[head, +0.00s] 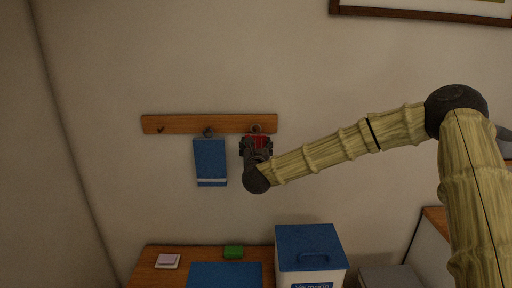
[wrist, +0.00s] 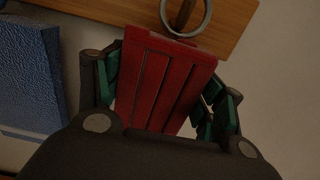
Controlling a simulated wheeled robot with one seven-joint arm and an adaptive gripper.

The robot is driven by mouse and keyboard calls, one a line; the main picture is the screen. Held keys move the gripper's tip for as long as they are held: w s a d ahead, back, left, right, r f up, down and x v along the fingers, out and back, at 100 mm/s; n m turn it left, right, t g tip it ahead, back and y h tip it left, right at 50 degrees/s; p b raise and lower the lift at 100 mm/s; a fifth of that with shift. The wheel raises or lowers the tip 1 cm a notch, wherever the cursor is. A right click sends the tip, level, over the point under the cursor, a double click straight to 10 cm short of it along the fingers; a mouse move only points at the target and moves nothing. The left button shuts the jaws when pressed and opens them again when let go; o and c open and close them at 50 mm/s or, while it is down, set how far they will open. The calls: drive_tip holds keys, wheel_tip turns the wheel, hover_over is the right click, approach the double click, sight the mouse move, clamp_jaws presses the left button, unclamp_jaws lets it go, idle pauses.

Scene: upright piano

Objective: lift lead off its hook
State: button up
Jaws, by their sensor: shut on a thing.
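The lead is a red strapped bundle (wrist: 160,85) with a metal ring (wrist: 186,14) at its top. In the wrist view the ring is around a hook on the wooden rail (wrist: 115,10). My gripper (wrist: 163,92) is shut on the red lead, with its green-padded fingers on both sides. In the head view my gripper (head: 256,146) is at the right end of the rail (head: 190,124), in front of most of the lead (head: 258,140). Whether the ring bears on the hook cannot be told.
A blue towel (head: 210,162) hangs on the rail just left of my gripper. Below, a wooden table (head: 146,268) holds a blue mat (head: 225,275), a green block (head: 233,252) and a pinkish block (head: 167,260). A blue-lidded bin (head: 309,250) stands to their right.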

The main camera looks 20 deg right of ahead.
drive_tip(key=shift+b+v, duration=1.2)
drive_tip(key=shift+v, duration=0.85)
drive_tip(key=shift+b+v, duration=1.15)
drive_tip(key=shift+v, duration=1.35)
